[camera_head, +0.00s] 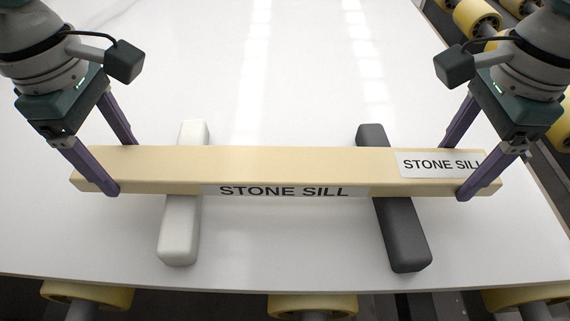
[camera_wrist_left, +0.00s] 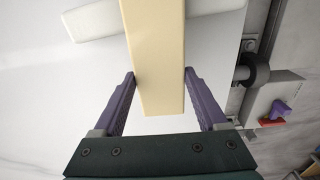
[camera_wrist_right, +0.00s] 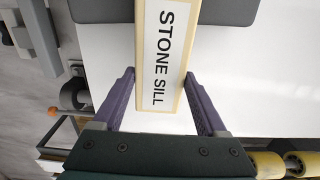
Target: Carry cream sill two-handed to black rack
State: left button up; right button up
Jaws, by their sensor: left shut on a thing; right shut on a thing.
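The cream sill (camera_head: 290,165) is a long bar with "STONE SILL" labels, lying level across a white block (camera_head: 180,225) and a dark grey block (camera_head: 404,230). I cannot tell whether it rests on them or hangs just above. My left gripper (camera_head: 124,168) is shut on its left end, a finger on each long side. My right gripper (camera_head: 456,170) is shut the same way on its right end, beside a label. The sill's ends also show between the fingers in the left wrist view (camera_wrist_left: 158,70) and the right wrist view (camera_wrist_right: 172,120). I see no clear black rack.
The blocks sit on a glossy white slab (camera_head: 290,245) with wide bare room behind the sill. Yellow rollers (camera_head: 312,303) run below its front edge, and more rollers (camera_head: 476,18) stand past its right edge. A red and purple item (camera_wrist_left: 275,115) is at right in the left wrist view.

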pick_arm(q)
grip_shut()
pick_arm(e)
grip_shut()
pick_arm(q)
jog(key=shift+r, duration=0.1)
pick_arm(e)
jog(key=shift+r, duration=0.1)
pick_arm(q)
jog(key=shift+r, duration=0.1)
pick_arm(e)
jog(key=shift+r, duration=0.1)
